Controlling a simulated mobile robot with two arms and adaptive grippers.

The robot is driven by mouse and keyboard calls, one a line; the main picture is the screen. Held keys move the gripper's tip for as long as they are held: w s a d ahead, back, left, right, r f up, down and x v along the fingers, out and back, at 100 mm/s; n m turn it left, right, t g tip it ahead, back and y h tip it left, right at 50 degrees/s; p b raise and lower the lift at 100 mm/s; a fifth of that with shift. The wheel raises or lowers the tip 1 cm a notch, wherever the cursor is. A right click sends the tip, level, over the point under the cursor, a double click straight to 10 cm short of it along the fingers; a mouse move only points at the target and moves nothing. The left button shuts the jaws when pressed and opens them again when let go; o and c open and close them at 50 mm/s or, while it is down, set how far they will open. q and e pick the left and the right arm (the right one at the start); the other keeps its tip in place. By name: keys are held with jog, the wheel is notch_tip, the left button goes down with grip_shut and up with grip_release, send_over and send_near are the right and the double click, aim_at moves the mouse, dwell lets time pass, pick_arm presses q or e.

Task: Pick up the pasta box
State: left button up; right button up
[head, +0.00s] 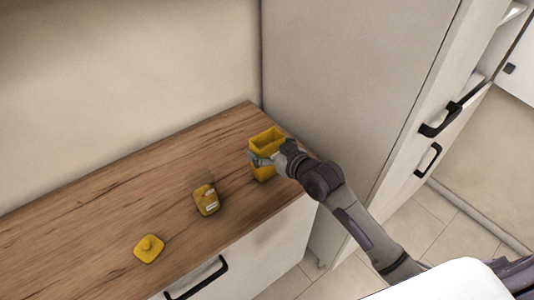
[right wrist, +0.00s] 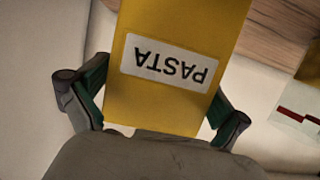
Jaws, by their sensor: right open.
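My right gripper (head: 259,161) is at the box's front side in the head view. In the right wrist view my right gripper (right wrist: 157,98) is open, with one finger on each side of the box. Whether the fingers touch it I cannot tell. My left gripper is not in view.
A yellow lid with a knob (head: 149,249) lies on the wooden counter (head: 90,215) near its front edge. A smaller yellow container with a label (head: 207,201) is between lid and box. The tall cabinet (head: 345,75) stands close on the right. The counter's left is clear.

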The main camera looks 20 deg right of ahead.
jog(key=c, duration=1)
jog(key=shift+r, duration=0.1)
jog(key=shift+c, duration=0.2)
